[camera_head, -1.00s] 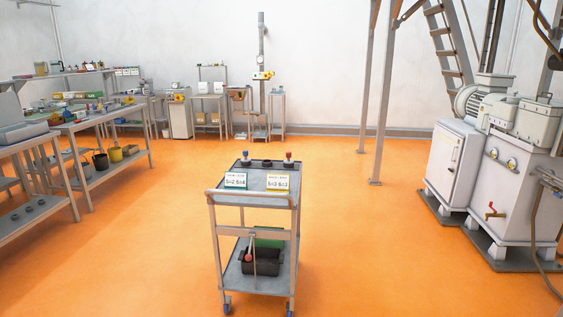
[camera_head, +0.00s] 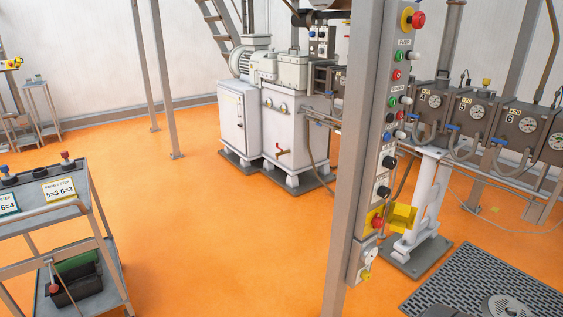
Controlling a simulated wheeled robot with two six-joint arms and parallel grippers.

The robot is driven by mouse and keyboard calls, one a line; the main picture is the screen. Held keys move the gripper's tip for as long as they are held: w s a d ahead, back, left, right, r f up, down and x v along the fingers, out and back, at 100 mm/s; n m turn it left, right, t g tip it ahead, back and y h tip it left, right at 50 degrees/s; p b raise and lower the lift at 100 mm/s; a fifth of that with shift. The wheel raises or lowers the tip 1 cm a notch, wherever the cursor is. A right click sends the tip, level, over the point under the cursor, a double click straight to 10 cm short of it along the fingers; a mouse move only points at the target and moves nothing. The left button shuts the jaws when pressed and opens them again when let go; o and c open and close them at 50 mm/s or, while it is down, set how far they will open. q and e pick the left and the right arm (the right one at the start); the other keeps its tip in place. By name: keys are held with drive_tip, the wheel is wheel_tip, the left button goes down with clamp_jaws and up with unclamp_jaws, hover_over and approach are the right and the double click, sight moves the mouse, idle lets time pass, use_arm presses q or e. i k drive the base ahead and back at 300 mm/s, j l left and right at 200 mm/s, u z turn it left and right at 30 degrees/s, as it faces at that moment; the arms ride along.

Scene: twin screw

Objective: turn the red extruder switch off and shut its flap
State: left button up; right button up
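A tall grey control panel (camera_head: 396,110) is fixed to a grey post right of centre. Low on it sits a red switch (camera_head: 377,223) on a yellow plate. A yellow flap (camera_head: 402,217) stands out to the right of the switch, swung open. The switch's exact setting is too small to tell. Neither of my grippers shows in this view.
The post (camera_head: 354,150) stands in front of the orange floor. A cart (camera_head: 50,215) with signs is at the left. White machine cabinets (camera_head: 293,140) stand behind, and a grey floor grating (camera_head: 490,285) lies at lower right. Floor between cart and post is clear.

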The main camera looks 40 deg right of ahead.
sight(378, 222)
drive_tip(key=l, duration=0.55)
drive_tip(key=k+l+u, duration=0.15)
drive_tip(key=l, duration=0.45)
drive_tip(key=k+l, duration=0.1)
drive_tip(key=l, duration=0.45)
drive_tip(key=l+u, duration=0.1)
drive_tip(key=l, duration=0.35)
drive_tip(key=k+l+u, duration=0.1)
drive_tip(key=l, duration=0.3)
drive_tip(key=l+u, duration=0.15)
drive_tip(key=l, duration=0.3)
drive_tip(key=k+l+u, duration=0.1)
drive_tip(key=l, duration=0.3)
drive_tip(key=k+l+u, duration=0.1)
drive_tip(key=l, duration=0.3)
drive_tip(key=k+l+u, duration=0.1)
drive_tip(key=l, duration=0.3)
drive_tip(key=l+u, duration=0.1)
drive_tip(key=l, duration=0.3)
drive_tip(key=k+l, duration=0.1)
drive_tip(key=l, duration=0.3)
drive_tip(key=k+l+u, duration=0.15)
drive_tip(key=l, duration=0.7)
drive_tip(key=k+l+u, duration=0.15)
drive_tip(key=l, duration=0.25)
